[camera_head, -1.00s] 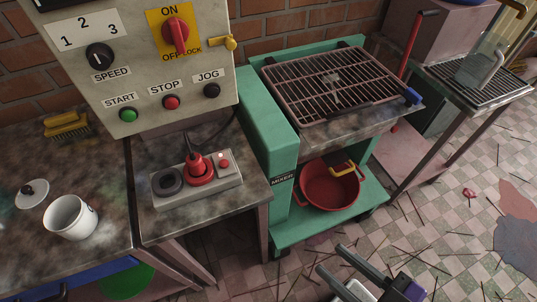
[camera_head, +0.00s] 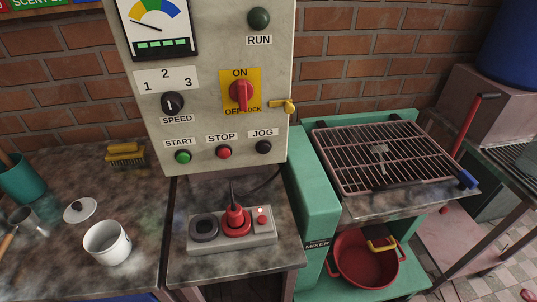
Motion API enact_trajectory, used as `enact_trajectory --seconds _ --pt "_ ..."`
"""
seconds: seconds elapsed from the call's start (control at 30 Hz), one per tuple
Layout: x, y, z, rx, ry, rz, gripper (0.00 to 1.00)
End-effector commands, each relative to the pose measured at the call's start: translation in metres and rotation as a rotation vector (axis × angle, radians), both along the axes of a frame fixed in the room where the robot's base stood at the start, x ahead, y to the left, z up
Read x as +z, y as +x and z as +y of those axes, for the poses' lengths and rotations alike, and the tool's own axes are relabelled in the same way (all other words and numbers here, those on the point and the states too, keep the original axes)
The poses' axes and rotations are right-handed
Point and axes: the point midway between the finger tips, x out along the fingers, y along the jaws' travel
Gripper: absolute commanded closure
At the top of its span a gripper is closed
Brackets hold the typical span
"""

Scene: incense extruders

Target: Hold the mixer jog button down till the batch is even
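The black JOG button (camera_head: 263,147) sits at the lower right of the cream control panel (camera_head: 205,60), right of the red STOP button (camera_head: 223,152) and green START button (camera_head: 183,157). The green mixer frame (camera_head: 315,205) stands right of the panel, with a MIXER label low on its front. A red pot (camera_head: 365,268) is low in the frame, under a wire grille (camera_head: 390,155); its contents cannot be made out. My gripper is not in view, and nothing touches the JOG button.
A red rotary switch (camera_head: 241,94) stands upright at ON beside a yellow lock piece (camera_head: 284,107). The RUN lamp (camera_head: 259,18) looks dark. A power strip (camera_head: 260,241) with a red plug lies below the panel. A white mug (camera_head: 107,243) and brush (camera_head: 125,155) are left.

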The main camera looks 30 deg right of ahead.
Motion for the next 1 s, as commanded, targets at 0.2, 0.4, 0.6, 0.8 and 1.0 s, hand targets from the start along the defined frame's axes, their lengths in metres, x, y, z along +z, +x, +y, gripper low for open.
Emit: enact_trajectory --seconds 0.2,0.4,0.6,0.8,1.0 --pt "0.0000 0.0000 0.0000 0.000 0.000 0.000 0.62" --pt "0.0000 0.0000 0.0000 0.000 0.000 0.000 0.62" --pt "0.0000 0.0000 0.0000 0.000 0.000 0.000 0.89" --pt "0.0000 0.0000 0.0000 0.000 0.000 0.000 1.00" --pt "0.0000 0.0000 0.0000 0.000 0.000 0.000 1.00"
